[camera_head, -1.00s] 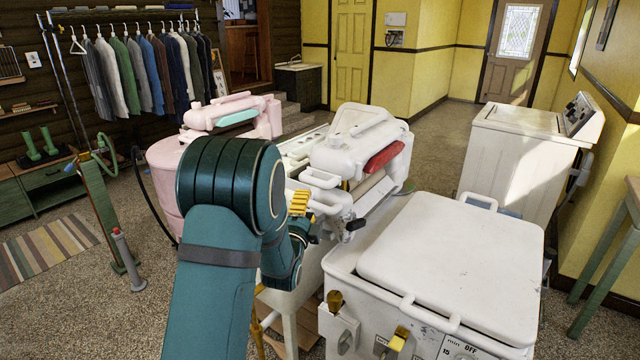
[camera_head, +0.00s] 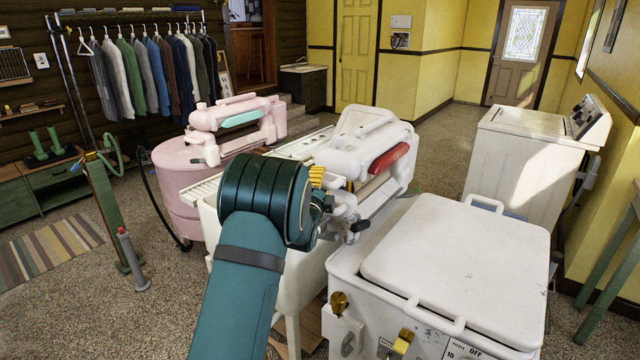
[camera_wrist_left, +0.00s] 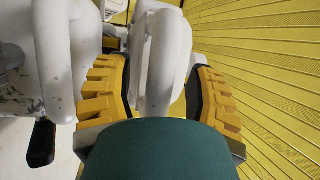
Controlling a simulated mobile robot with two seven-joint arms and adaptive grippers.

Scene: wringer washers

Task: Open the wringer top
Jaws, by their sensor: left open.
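The white wringer (camera_head: 352,148) with a red release bar (camera_head: 390,158) stands on the white washer behind the near lidded machine. Its top is down over the rollers. My left gripper (camera_head: 317,178) is at the wringer's left end, partly hidden behind my teal wrist. In the left wrist view my left gripper (camera_wrist_left: 158,85) is open, with its yellow fingers on either side of a white rounded bar (camera_wrist_left: 160,75) of the wringer. I cannot tell whether either finger touches the bar. My right gripper is not in view.
A white lidded machine (camera_head: 460,255) is close on the right. A pink washer (camera_head: 180,190) with its own wringer stands behind left. A white dryer (camera_head: 520,150) is at the far right.

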